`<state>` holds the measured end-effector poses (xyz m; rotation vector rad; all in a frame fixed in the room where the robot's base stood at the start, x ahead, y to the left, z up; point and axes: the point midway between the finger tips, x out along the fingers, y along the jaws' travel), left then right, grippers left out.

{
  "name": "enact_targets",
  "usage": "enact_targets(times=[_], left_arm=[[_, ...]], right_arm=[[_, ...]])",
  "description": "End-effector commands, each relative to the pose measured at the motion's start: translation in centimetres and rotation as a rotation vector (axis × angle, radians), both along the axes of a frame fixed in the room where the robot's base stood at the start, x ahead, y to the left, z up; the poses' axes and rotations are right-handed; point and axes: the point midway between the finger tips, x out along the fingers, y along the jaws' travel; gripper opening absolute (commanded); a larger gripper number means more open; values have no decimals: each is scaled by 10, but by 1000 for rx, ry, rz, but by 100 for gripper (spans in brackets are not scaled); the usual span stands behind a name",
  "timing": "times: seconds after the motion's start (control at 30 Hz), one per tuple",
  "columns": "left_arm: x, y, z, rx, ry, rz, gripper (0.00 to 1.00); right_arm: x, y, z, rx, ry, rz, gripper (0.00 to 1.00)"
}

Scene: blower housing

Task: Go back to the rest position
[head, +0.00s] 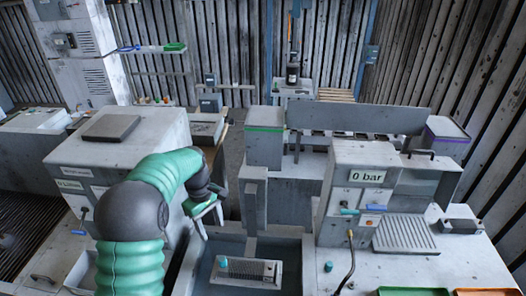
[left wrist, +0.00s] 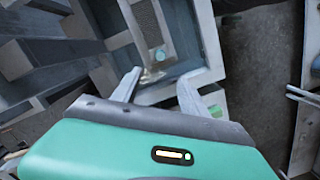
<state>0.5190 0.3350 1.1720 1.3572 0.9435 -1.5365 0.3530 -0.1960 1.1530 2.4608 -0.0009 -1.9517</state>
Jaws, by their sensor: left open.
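My left arm comes in from the left in the head view, with green and dark grey links. My left gripper (head: 210,222) points down beside the left edge of the grey basin (head: 215,249). In the left wrist view my left gripper (left wrist: 158,90) has its two pale fingers spread wide apart, with nothing held between them. A grey grilled block (head: 246,272) with a teal knob lies in the basin, apart from the fingers. It also shows beyond the fingertips in the left wrist view (left wrist: 155,28). My right gripper is not in view.
A grey machine with a "0 bar" label (head: 366,177) stands right of the basin. A grey cabinet (head: 110,160) stands behind my left arm. A grey upright post (head: 253,205) rises behind the grilled block. A green-rimmed bin (head: 264,148) and a purple-rimmed bin (head: 446,137) stand farther back.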

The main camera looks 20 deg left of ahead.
Motion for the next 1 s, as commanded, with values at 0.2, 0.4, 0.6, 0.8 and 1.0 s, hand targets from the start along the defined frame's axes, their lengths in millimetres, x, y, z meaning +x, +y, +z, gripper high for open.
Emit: enact_targets(times=[0.2, 0.4, 0.6, 0.8, 1.0], left_arm=[[-36, -51, -43, 54, -93, -337, 51], [-118, -116, -100, 160, -242, -910, 51], [-164, -137, -123, 213, -309, -1192, 51], [-166, -136, -122, 216, -311, -1206, 51], [-166, -137, -122, 215, -311, -1204, 51]], right_arm=[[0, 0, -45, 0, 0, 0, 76], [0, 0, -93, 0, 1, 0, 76], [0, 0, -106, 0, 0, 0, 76], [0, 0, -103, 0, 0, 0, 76], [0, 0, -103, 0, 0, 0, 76]])
